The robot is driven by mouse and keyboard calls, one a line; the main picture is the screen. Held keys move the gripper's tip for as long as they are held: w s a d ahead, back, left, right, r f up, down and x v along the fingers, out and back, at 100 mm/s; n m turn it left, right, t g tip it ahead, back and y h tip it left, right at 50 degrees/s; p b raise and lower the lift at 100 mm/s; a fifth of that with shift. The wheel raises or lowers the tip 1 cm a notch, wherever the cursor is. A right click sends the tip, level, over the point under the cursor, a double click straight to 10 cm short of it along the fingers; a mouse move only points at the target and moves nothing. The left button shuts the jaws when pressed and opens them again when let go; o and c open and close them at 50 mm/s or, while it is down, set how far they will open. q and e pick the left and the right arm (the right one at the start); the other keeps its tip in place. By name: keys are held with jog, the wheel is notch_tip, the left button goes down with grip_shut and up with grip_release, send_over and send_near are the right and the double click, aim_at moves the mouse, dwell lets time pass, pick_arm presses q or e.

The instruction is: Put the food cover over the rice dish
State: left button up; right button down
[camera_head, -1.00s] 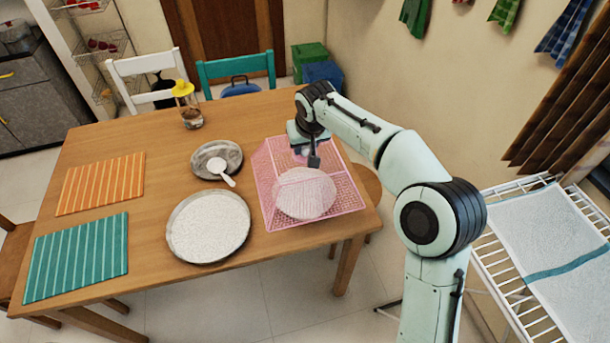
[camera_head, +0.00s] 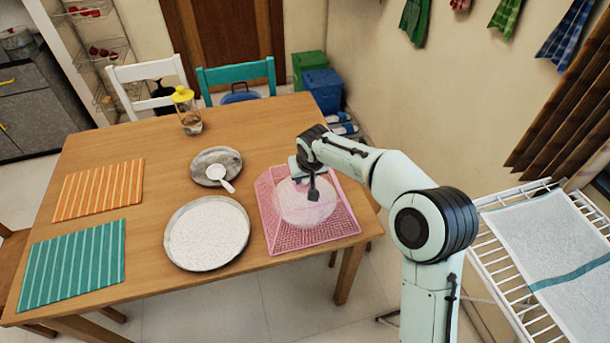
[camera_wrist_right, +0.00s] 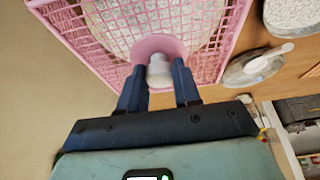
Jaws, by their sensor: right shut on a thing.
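The food cover (camera_head: 335,229) is a pink mesh box with sloping sides at the table's right end. My right gripper (camera_head: 312,187) is above it, with its fingers shut on the pale knob at its top. In the right wrist view the cover (camera_wrist_right: 212,62) spreads out beyond the fingers. A round whitish dish (camera_head: 306,208) shows through the mesh, inside the cover's outline. It looks like rice, but the mesh blurs it. A steel dish (camera_head: 168,245) of white grains stands uncovered to the left. I cannot tell whether the cover's rim touches the table. My left gripper is out of view.
A small steel plate (camera_head: 203,163) with a white spoon (camera_head: 226,185) lies behind the uncovered dish. A yellow-topped jar (camera_head: 187,112) stands farther back. Orange (camera_head: 98,189) and teal (camera_head: 72,265) striped mats lie at the left. A white rack (camera_head: 495,262) stands at the right.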

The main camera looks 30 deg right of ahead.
jog(key=shift+f, duration=0.45)
jog(key=c, duration=0.8)
grip_release()
jog(key=shift+r, duration=0.15)
jog(key=v, duration=1.2)
jog(key=shift+s+r+p, duration=0.1)
jog(key=shift+r+p, duration=0.2)
jog(key=shift+p, duration=0.1)
